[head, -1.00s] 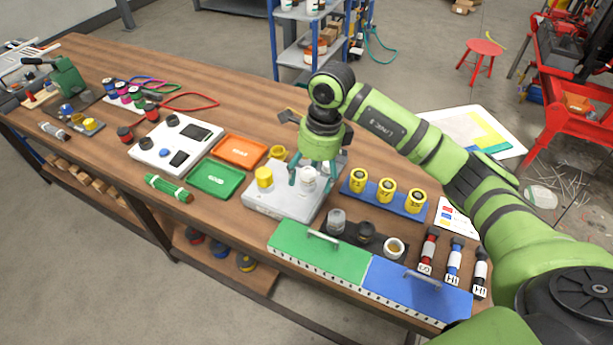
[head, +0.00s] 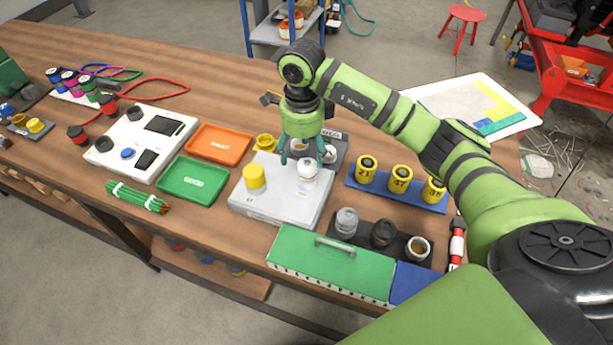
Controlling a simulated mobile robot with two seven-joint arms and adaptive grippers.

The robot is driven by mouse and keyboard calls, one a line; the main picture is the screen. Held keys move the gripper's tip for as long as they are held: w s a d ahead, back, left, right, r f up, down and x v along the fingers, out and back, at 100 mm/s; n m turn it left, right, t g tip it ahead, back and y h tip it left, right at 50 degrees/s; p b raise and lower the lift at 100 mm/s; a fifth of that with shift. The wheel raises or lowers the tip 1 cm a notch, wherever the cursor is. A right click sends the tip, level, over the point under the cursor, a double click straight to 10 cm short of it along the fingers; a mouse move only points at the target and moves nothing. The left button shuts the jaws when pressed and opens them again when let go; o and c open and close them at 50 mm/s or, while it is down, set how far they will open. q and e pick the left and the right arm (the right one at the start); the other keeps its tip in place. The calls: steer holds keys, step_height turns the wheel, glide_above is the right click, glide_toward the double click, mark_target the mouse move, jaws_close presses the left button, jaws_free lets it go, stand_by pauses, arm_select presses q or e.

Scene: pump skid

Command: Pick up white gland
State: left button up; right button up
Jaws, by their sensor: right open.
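The white gland (head: 308,176) stands upright on top of a pale grey box (head: 266,206), right of a yellow gland (head: 254,177). My right gripper (head: 302,162) points down with its teal fingers apart. It is open and empty, just above and slightly behind the white gland in the head view. Its fingers partly cover the white and grey parts behind. I cannot tell whether a finger touches the gland. My left gripper is not in view.
A blue rack with yellow cylinders (head: 398,190) stands right of the box. A black holder with grey, black and white-topped parts (head: 382,236) and a green lidded case (head: 325,268) are in front. Green (head: 190,182) and orange (head: 219,145) trays lie to the left.

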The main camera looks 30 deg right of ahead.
mark_target(307, 162)
steer(key=f, duration=0.1)
steer(key=f+p, duration=0.1)
steer(key=p, duration=0.1)
steer(key=shift+s+d+f, duration=0.25)
steer(key=shift+d+f, duration=0.1)
steer(key=shift+f, duration=0.05)
step_height(307, 162, down, 2)
steer(key=shift+w+f+p, duration=0.1)
steer(key=shift+f+p, duration=0.05)
steer(key=shift+p, duration=0.25)
steer(key=shift+f, duration=0.3)
steer(key=c, duration=0.3)
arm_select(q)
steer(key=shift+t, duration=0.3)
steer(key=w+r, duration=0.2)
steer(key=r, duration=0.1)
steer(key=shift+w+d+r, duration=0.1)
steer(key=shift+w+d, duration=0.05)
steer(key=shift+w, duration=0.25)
arm_select(e)
steer(key=c, duration=1.1)
